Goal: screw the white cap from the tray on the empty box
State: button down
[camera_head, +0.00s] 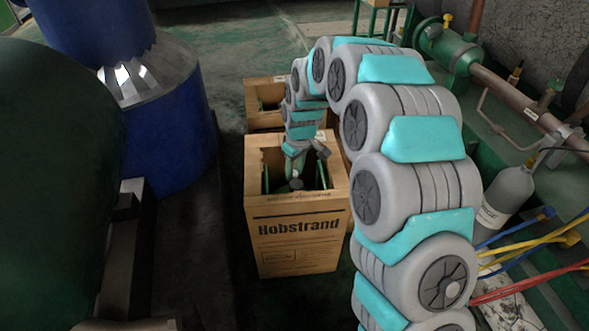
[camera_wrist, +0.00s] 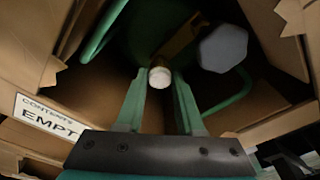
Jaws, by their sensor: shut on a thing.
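The empty box is the open cardboard box (camera_head: 297,235) marked "Hobstrand" in the head view. In the wrist view its label (camera_wrist: 50,115) reads "CONTENTS EMPT", with the rest cut off. Inside are a green cylinder with green handles (camera_wrist: 232,95), a grey faceted knob (camera_wrist: 222,48) and a brass-coloured valve stub (camera_wrist: 180,38). My gripper (camera_wrist: 159,82) reaches into the box from above and is shut on the small round white cap (camera_wrist: 160,77). The cap is right at the end of the stub; I cannot tell whether it is threaded on. The tray is not in clear view.
A second open cardboard box (camera_head: 262,122) stands directly behind. A blue drum (camera_head: 170,140) and a dark green tank (camera_head: 55,150) are at the left. A grey cylinder (camera_head: 503,190), coloured hoses (camera_head: 525,240) and pipework are at the right. Cardboard flaps surround my gripper closely.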

jog(key=shift+f, duration=0.1)
jog(key=m, duration=0.3)
jog(key=shift+m, duration=0.3)
jog(key=shift+m+h+p, duration=0.3)
jog(key=shift+m+p, duration=0.1)
jog(key=shift+m, duration=0.6)
jog(key=shift+s+a+m, duration=0.1)
jog(key=shift+m, duration=0.7)
jog(key=shift+f+m+h, duration=0.1)
jog(key=shift+m+h, duration=0.2)
jog(key=shift+m, duration=1.5)
jog(key=shift+p, duration=0.3)
